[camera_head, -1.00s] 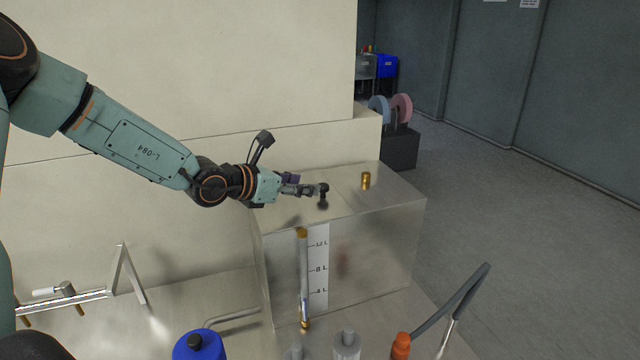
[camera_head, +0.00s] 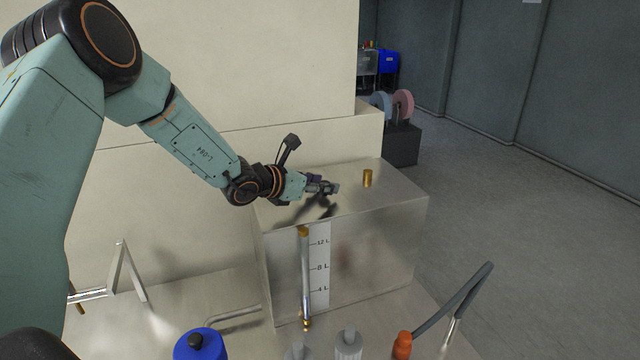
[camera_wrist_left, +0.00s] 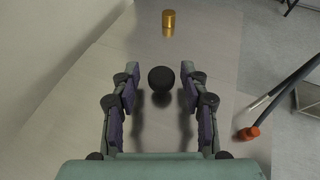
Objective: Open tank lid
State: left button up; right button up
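The tank (camera_head: 385,250) is a brushed-metal box with a 4 L, 8 L and 12 L scale strip on its front. Its top is flat and looks closed; the lid's outline is hard to make out. A round black knob (camera_wrist_left: 161,79) stands on the top. My left gripper (camera_head: 332,187) is low over the tank top and hides the knob in the head view. In the left wrist view the left gripper (camera_wrist_left: 160,88) is open, its fingers either side of the knob with a gap on both sides. My right gripper is not in view.
A brass cylinder (camera_head: 367,178) stands on the tank top beyond the knob. A cream wall (camera_head: 220,60) is close behind my left arm. A blue-capped bottle (camera_head: 200,345), an orange cap (camera_head: 402,346) and a bent grey handle (camera_head: 455,300) are in front.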

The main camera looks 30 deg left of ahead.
pick_arm(q)
jog(key=shift+s+d+r, duration=0.25)
jog(key=shift+s, duration=0.05)
jog(key=shift+c, duration=1.3)
jog(key=shift+a+f, duration=0.1)
jog(key=shift+a, duration=0.15)
jog(key=c, duration=0.3)
jog(key=shift+c, duration=0.9)
jog(key=shift+d, duration=0.1)
grip_shut()
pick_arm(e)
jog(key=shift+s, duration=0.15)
pick_arm(q)
jog(key=shift+f, duration=0.1)
jog(key=shift+w+b, duration=0.1)
jog(key=shift+b, duration=0.25)
jog(key=shift+r, duration=0.2)
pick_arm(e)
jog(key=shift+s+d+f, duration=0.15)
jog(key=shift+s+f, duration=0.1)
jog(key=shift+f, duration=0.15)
